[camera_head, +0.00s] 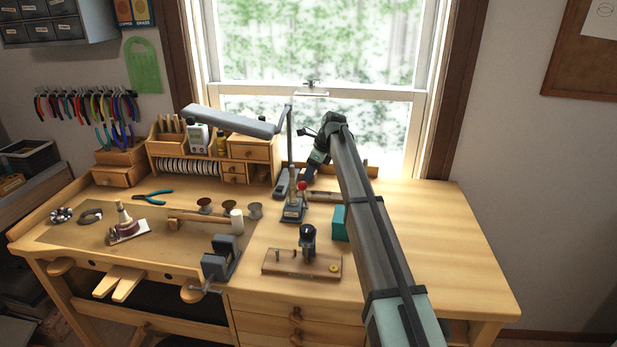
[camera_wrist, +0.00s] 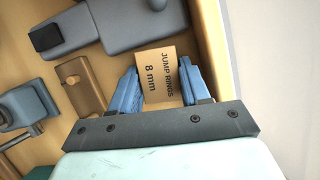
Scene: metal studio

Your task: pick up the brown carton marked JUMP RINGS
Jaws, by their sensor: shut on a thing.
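The brown carton (camera_wrist: 156,58) marked JUMP RINGS, 8 mm, is between the two blue fingers of my gripper (camera_wrist: 159,72) in the wrist view. The fingers are shut on its two sides. Its label faces the wrist camera and its far end shows beyond the fingertips. In the head view my gripper (camera_head: 314,168) is at the back of the workbench, right of the lamp post. The carton cannot be made out there. I cannot tell whether it touches the bench.
On the workbench (camera_head: 430,230), a grey lamp base (camera_wrist: 122,22) and a tan block (camera_wrist: 80,88) are close to the left of my gripper. A red-knobbed stand (camera_head: 293,208) and a teal box (camera_head: 340,223) are nearer the front. The right side of the bench is clear.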

